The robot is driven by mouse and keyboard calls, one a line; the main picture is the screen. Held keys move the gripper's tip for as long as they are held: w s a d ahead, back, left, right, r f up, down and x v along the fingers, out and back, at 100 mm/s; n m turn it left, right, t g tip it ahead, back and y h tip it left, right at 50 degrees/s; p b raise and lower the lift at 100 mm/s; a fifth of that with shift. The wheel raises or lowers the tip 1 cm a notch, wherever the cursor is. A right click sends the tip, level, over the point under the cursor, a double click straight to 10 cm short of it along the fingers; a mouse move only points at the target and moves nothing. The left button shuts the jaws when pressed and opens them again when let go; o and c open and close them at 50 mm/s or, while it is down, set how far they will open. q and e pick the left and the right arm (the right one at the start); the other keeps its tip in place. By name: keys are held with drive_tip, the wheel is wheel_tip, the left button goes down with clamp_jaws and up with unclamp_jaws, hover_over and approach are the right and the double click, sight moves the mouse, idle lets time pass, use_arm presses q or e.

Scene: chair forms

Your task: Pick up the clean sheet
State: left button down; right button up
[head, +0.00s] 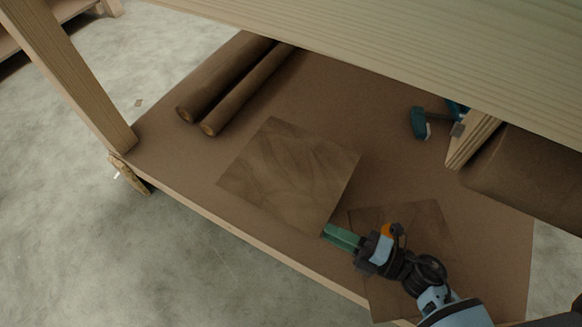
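Two flat brown sheets lie on the lower shelf of a wooden bench. The left sheet (288,172) is square, with faint streaky marks. The right sheet (425,222) looks darker and blotchy, and my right arm covers part of it. I cannot tell surely which one is the clean sheet. My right gripper (326,231) has green fingers pointing left, with their tips at the left sheet's near right corner. The fingers lie close together; whether they pinch the sheet's edge is not clear. My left gripper is not in view.
Two brown rolls (228,80) lie at the back left of the shelf (185,160). A teal clamp-like tool (418,123) and a wooden piece (472,140) are at the right, beside a dark brown curved form (530,175). The bench top (400,40) overhangs the shelf, and a leg (75,80) stands left.

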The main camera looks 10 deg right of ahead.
sight(305, 217)
drive_tip(key=shift+b+x, duration=0.4)
drive_tip(key=shift+x, duration=0.9)
drive_tip(key=b+x, duration=0.1)
drive_tip(key=x, duration=0.1)
drive_tip(key=b+x, duration=0.1)
drive_tip(key=x, duration=0.1)
drive_tip(key=shift+w+d, duration=0.2)
drive_tip(key=shift+w, duration=0.1)
drive_tip(key=shift+w+a+b, duration=0.3)
drive_tip(key=shift+a+b, duration=0.05)
drive_tip(key=shift+a, duration=0.1)
clamp_jaws()
